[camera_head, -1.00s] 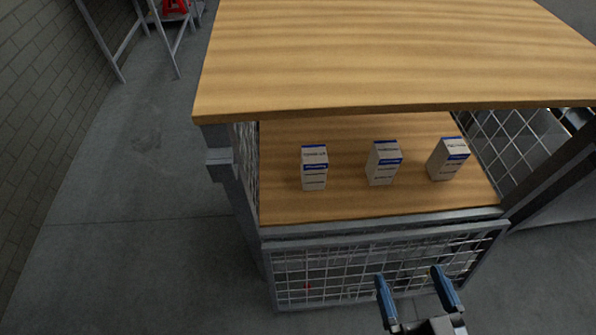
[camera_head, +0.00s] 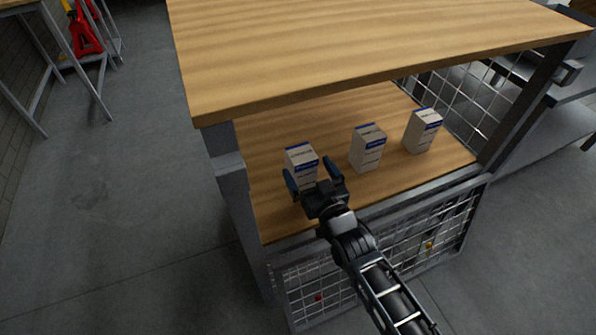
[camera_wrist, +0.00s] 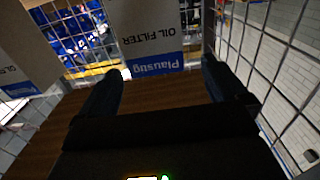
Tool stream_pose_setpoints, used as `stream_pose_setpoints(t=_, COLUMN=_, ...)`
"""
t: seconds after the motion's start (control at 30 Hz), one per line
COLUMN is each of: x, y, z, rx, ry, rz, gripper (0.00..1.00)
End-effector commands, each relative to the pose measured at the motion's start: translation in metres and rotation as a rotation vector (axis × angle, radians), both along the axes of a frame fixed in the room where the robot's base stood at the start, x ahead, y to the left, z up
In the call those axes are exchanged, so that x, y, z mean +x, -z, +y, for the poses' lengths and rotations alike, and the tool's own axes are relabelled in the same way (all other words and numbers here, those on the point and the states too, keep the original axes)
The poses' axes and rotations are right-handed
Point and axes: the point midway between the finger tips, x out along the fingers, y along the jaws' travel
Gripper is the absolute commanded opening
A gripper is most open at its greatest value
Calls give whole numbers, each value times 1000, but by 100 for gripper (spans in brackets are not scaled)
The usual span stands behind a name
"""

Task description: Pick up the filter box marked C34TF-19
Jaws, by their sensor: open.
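Three white filter boxes with blue bands stand upright on the lower wooden shelf in the head view: the left box (camera_head: 301,165), the middle box (camera_head: 367,148) and the right box (camera_head: 422,131). Their small markings are too small to read, so I cannot tell which is C34TF-19. My gripper (camera_head: 314,178) is open at the left box, which lies between or just beyond its fingers. In the wrist view my open gripper (camera_wrist: 163,85) faces a box (camera_wrist: 152,35) reading "OIL FILTER" and "Plausng", upside down. Another box (camera_wrist: 27,50) shows at the left there.
The upper wooden board (camera_head: 350,45) overhangs the shelf (camera_head: 265,135). Wire mesh sides and metal posts (camera_head: 230,185) bound the shelf. A red stand (camera_head: 84,35) is far off at the upper left. The floor on the left is clear.

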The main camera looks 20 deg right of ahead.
Motion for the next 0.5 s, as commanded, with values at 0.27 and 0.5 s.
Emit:
stream_pose_setpoints(t=0.27, x=34, y=1, z=-3, rx=0, ry=0, rz=-2, gripper=99)
stream_pose_setpoints(t=0.5, x=58, y=1, z=-4, rx=0, ry=0, rz=-1, gripper=99)
